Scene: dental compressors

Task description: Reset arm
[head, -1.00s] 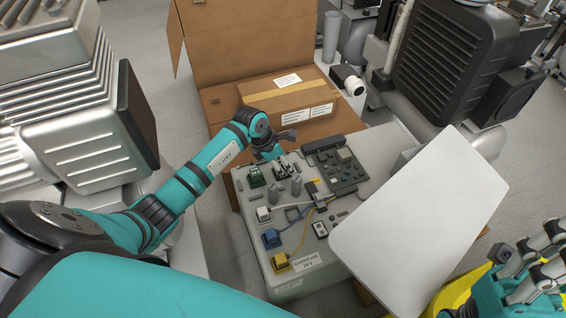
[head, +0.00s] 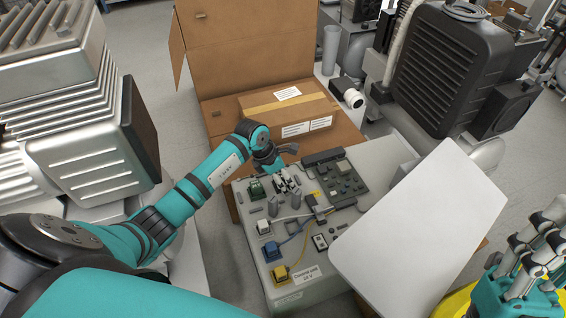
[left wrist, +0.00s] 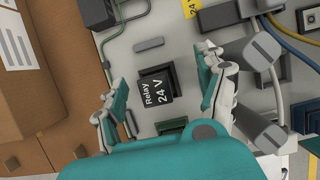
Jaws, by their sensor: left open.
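My left gripper (head: 276,166) reaches over the far left part of the control unit (head: 325,285). In the left wrist view the left gripper (left wrist: 162,90) is open, its two fingers on either side of a black relay marked "Relay 24 V" (left wrist: 156,88). The relay sits on the grey panel with a gap to each finger, so nothing is held. My right gripper (head: 530,262) is at the lower right edge in the head view, away from the unit. Whether it is open or shut is unclear.
An open cardboard box (head: 250,52) with a taped carton (head: 290,108) stands behind the unit. A white panel (head: 425,225) lies to the right. Blue (head: 270,251) and yellow (head: 279,273) connectors with cables are at the unit's near left. Large compressors flank both sides.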

